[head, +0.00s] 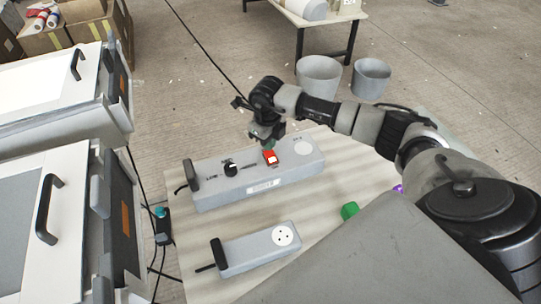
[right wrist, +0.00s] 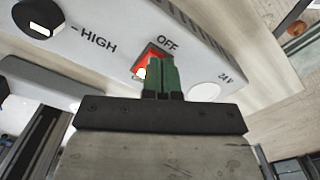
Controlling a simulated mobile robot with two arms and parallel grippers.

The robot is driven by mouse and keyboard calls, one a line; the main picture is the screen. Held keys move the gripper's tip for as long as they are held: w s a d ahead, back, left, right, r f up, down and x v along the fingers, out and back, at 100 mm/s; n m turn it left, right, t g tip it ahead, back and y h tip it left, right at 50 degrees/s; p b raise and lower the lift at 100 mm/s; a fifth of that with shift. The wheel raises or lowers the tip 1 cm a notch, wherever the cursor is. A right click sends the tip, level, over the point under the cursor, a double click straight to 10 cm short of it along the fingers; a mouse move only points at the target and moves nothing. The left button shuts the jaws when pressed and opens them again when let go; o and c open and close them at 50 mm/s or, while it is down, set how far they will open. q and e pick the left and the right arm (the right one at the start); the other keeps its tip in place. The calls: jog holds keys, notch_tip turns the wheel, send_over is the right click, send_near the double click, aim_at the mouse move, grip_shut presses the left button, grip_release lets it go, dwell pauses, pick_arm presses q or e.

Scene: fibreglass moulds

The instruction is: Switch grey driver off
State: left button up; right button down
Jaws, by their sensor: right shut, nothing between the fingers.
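The grey driver (head: 215,190) is a long grey box on the table, with a black knob (head: 231,169), a red switch (head: 271,158) and a round white socket. In the right wrist view the red switch (right wrist: 146,64) sits just below the word OFF, partly hidden by my fingers. My right gripper (head: 268,145) is shut and empty, its green fingertips (right wrist: 162,64) at the switch, seemingly touching it. I cannot tell which way the switch is tipped. My left gripper is not in view.
A smaller grey box (head: 245,252) with a round socket lies nearer on the table (head: 200,285). A green object (head: 349,210) lies to its right. White cabinets (head: 60,110) stand at the left. Two grey buckets (head: 319,77) stand on the floor behind.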

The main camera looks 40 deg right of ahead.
jog(key=shift+f+b, duration=0.6)
jog(key=shift+f, duration=0.25)
jog(key=shift+r, duration=0.1)
dwell(0.3)
jog(key=shift+r+p, duration=2.5)
jog(key=shift+r, duration=0.95)
jog(key=shift+s+f, duration=0.1)
